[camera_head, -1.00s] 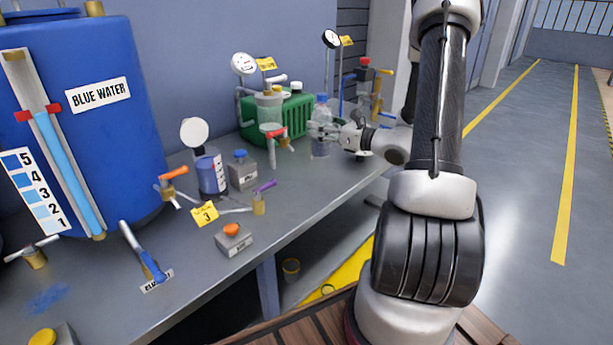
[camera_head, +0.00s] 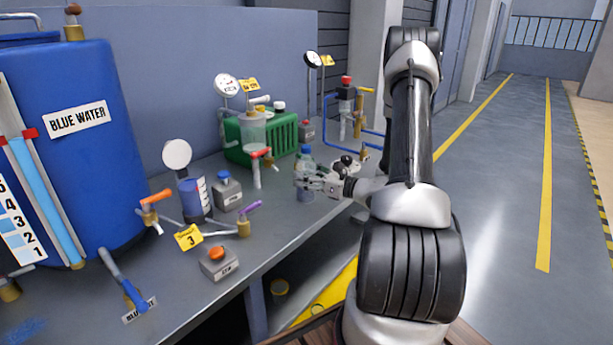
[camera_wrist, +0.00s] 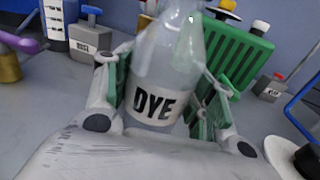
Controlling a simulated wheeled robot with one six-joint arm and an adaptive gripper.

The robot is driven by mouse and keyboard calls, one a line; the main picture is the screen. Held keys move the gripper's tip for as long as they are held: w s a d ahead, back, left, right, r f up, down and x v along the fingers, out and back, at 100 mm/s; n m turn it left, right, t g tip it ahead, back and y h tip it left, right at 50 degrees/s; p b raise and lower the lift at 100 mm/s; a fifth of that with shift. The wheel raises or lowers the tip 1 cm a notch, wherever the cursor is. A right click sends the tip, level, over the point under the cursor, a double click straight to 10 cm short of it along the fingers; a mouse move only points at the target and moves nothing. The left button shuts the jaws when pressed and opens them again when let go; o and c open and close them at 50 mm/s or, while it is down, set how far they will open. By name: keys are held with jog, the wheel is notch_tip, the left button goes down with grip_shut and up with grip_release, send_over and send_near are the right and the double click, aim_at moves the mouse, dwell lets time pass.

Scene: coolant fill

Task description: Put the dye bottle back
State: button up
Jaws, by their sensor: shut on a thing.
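The dye bottle (camera_wrist: 168,65) is clear with a white DYE label and stands upright between the fingers of my gripper (camera_wrist: 165,98) in the wrist view. In the head view, the bottle (camera_head: 305,172) has a blue-green cap and is at the bench's front right part. My gripper (camera_head: 312,181) is shut on it from the right. The fingers hide part of the bottle's lower body. I cannot tell whether its base touches the bench.
A clear vessel with a red-handled valve (camera_head: 258,150) stands left of the bottle. A small grey box with a red button (camera_head: 306,130) and blue piping (camera_head: 328,115) are behind. The blue water tank (camera_head: 70,160) fills the left. The bench front edge is near.

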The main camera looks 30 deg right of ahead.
jog(key=shift+f, duration=0.15)
jog(key=o, duration=1.4)
jog(key=shift+c, duration=0.2)
